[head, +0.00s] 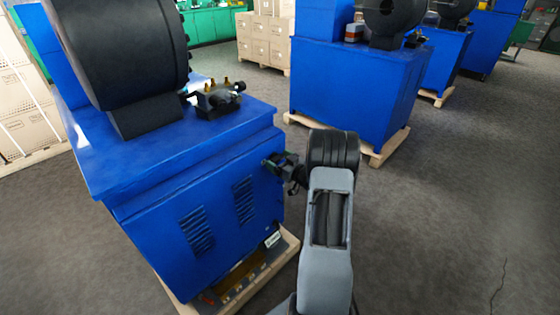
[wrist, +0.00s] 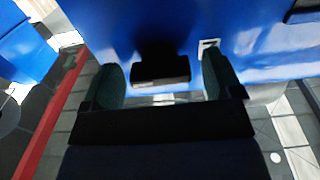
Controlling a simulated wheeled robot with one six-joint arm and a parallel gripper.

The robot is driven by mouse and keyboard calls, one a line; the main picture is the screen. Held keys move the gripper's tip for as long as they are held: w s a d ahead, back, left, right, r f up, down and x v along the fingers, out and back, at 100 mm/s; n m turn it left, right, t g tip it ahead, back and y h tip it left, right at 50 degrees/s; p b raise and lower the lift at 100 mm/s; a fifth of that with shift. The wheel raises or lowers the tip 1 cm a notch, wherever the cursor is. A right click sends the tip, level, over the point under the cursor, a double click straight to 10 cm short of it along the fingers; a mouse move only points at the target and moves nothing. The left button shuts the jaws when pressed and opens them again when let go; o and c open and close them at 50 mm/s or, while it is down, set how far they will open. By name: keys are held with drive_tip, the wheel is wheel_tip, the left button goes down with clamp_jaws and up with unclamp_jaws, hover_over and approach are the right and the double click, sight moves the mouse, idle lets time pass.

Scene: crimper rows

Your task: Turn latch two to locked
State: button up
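In the wrist view a black block-like part (wrist: 160,70), which looks like a latch handle, stands out from a blue panel (wrist: 120,25). I cannot tell its number or whether it is locked. My gripper (wrist: 162,62) is open, with one dark finger on each side of this part and a visible gap to both. In the head view my gripper (head: 280,165) is beside the right side of the near blue machine cabinet (head: 190,235). The latch is not visible in the head view.
The near machine carries a big black drum (head: 125,50) and stands on a wooden pallet (head: 270,275). A second blue machine (head: 345,85) stands behind to the right. A small white label (wrist: 207,45) is on the panel. Grey floor (head: 440,220) at right is clear.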

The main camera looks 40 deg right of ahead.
drive_tip(key=c, duration=0.9)
drive_tip(key=shift+b, duration=0.3)
drive_tip(key=n+b, duration=0.2)
drive_tip(key=b, duration=0.1)
drive_tip(key=n+b, duration=0.1)
drive_tip(key=shift+f+n, duration=0.25)
drive_tip(key=shift+n, duration=0.15)
drive_tip(key=n+b, duration=0.5)
drive_tip(key=b, duration=0.1)
drive_tip(key=shift+n+b, duration=0.3)
drive_tip(key=n+b, duration=0.4)
drive_tip(key=b, duration=0.1)
drive_tip(key=n+b, duration=0.4)
drive_tip(key=shift+r, duration=0.2)
drive_tip(key=shift+n+b, duration=0.4)
drive_tip(key=shift+b, duration=0.05)
